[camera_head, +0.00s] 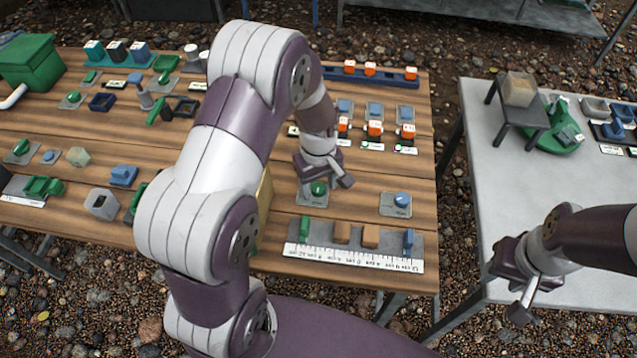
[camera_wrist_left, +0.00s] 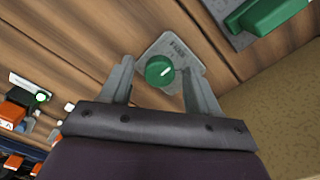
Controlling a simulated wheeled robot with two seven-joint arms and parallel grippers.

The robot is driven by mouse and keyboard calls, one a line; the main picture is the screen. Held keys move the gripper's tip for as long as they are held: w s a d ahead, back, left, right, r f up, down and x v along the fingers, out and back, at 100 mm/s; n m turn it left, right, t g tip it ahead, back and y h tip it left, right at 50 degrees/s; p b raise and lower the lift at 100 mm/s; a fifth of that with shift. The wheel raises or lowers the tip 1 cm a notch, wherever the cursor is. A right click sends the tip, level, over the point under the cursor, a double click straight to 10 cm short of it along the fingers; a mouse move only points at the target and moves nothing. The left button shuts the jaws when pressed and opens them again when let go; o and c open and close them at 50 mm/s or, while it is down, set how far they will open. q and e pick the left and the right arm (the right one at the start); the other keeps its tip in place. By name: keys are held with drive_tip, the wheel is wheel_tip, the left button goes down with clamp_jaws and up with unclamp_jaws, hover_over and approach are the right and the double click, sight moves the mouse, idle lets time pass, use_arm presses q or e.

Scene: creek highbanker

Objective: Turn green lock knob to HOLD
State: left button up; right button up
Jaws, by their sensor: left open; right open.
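The green lock knob (camera_head: 318,188) sits on a small grey plate on the wooden table, just below my left gripper (camera_head: 325,181). In the left wrist view the knob (camera_wrist_left: 160,71) is round with a white mark on its top, and its grey plate (camera_wrist_left: 184,46) carries lettering too small to read surely. The open fingers of my left gripper (camera_wrist_left: 158,88) stand on either side of the knob, with gaps visible. I cannot tell the fingertips' height over the plate. My right gripper (camera_head: 515,290) is open and empty, at the front left edge of the grey table.
A blue knob (camera_head: 402,199) on its plate is to the right. In front is a ruler board (camera_head: 350,260) with green, tan and blue blocks. A tan box stands beside my left arm. Orange-topped switches (camera_head: 375,130) are behind. The grey table (camera_head: 480,150) is at right.

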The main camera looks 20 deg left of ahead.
use_arm(q)
drive_tip(key=c, duration=1)
drive_tip(key=shift+c, duration=0.2)
drive_tip(key=shift+r, duration=0.1)
drive_tip(key=shift+r+m+p, duration=0.1)
drive_tip(key=shift+m+p, duration=0.7)
drive_tip(key=m+p, duration=0.2)
drive_tip(key=m, duration=0.1)
drive_tip(key=shift+m, duration=0.3)
drive_tip(key=m+p, duration=0.2)
drive_tip(key=m, duration=0.1)
drive_tip(key=shift+w+m+p, duration=0.1)
drive_tip(key=shift+m+p, duration=0.55)
drive_tip(key=shift+m, duration=1.15)
